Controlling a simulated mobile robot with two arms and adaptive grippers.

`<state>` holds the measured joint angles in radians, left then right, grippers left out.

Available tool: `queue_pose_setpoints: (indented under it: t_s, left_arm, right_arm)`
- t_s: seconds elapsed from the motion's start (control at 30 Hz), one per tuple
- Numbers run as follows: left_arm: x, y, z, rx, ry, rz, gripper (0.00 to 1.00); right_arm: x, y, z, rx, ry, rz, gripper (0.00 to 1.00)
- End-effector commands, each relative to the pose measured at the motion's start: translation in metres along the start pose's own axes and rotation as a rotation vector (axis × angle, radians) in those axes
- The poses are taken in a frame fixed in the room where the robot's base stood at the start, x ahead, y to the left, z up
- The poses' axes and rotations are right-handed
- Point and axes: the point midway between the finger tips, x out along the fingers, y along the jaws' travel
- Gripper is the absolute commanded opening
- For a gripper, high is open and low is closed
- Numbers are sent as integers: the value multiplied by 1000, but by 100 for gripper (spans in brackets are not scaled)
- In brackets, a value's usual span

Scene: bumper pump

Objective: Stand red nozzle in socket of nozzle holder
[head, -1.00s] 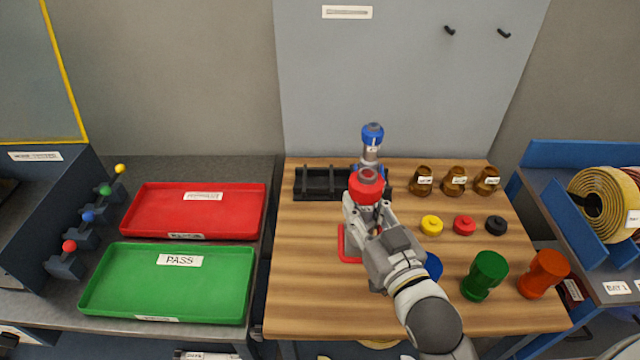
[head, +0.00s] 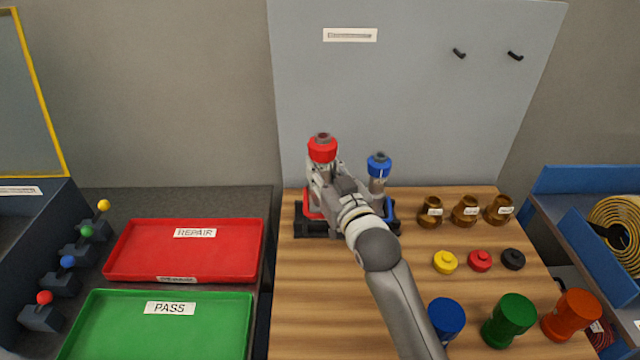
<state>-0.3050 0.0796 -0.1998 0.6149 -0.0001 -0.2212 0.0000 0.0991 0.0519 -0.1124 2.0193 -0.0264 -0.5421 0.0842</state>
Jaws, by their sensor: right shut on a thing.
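The red nozzle (head: 322,149) is upright in the grip of my right gripper (head: 324,176), its red top showing above the fingers. A red part low on it shows beside the gripper. The black nozzle holder (head: 302,230) lies at the back left of the wooden table, directly below or behind the red nozzle. The gripper hides the nozzle's lower end, so I cannot tell whether it is in a socket or above it. A blue nozzle (head: 378,167) stands upright in the right part of the holder. My left gripper is out of view.
Several brass nozzle tips (head: 465,211) stand right of the holder. Yellow, red and black caps (head: 480,260) lie in front of them. Blue, green and orange cylinders (head: 510,318) stand near the front. Red (head: 184,250) and green (head: 155,330) trays lie on the left bench.

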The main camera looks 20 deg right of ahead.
Motion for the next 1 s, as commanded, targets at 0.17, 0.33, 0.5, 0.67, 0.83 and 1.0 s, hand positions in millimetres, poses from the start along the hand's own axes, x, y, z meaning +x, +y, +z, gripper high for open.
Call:
queue_pose_setpoints:
  t_s: [0.17,0.33,0.5,0.67,0.83,1.0]
  left_arm:
    - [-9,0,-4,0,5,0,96]
    - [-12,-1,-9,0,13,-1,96]
    - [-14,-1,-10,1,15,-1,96]
    - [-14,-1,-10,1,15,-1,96]
    - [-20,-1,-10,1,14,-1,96]
    - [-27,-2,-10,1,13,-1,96]
  right_arm:
    - [31,11,11,-1,5,1,0]
    - [50,17,38,1,4,1,0]
    - [64,22,56,1,7,0,0]
    - [69,23,62,1,9,0,0]
    - [74,25,76,2,2,0,0]
    - [74,25,94,1,6,0,0]
